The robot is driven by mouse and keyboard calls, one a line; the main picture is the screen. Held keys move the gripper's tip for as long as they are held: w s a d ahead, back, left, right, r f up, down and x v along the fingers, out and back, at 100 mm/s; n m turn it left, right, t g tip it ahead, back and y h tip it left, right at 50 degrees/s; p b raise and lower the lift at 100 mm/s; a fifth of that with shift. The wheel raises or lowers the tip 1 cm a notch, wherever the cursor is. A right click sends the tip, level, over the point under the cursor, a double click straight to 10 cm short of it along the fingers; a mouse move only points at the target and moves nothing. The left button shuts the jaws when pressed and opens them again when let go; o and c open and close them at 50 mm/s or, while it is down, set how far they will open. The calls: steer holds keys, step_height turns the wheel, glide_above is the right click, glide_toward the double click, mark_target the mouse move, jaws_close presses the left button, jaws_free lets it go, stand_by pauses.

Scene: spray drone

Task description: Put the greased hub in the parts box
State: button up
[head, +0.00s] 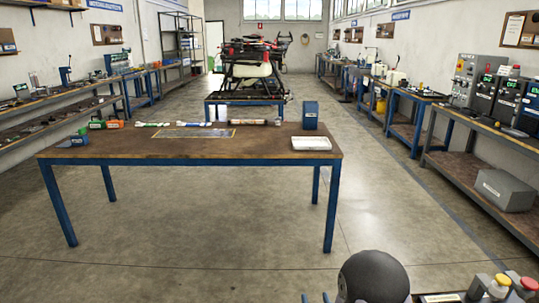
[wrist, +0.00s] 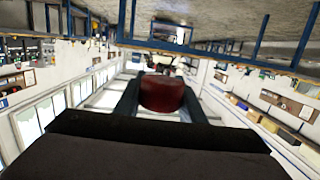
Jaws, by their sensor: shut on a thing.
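My gripper (wrist: 160,104) is shut on a dark red, rounded part (wrist: 161,92), seen between its two fingers in the wrist view. It may be the greased hub, but I cannot see grease on it. The wrist view is upside down, with the floor at the top, and the part is held in the air, away from any surface. In the head view I cannot make out the held part. Which container is the parts box is not clear; a white open tray (head: 311,143) lies at the right front of the wooden table (head: 110,151).
A tall blue container (head: 310,115) stands at the table's back right. Green, orange and white bottles (head: 97,124) lie along the back left, beside a marked mat (head: 195,133). A drone (head: 255,65) stands behind.

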step_height(320, 180, down, 4)
steer(key=s+d+r, duration=0.1)
steer(key=s+d, duration=0.1)
step_height(320, 180, up, 15)
steer(key=p, duration=1.5)
steer(key=shift+d+m+h, duration=0.2)
steer(key=shift+m+h, duration=0.1)
steer(key=shift+h, duration=0.1)
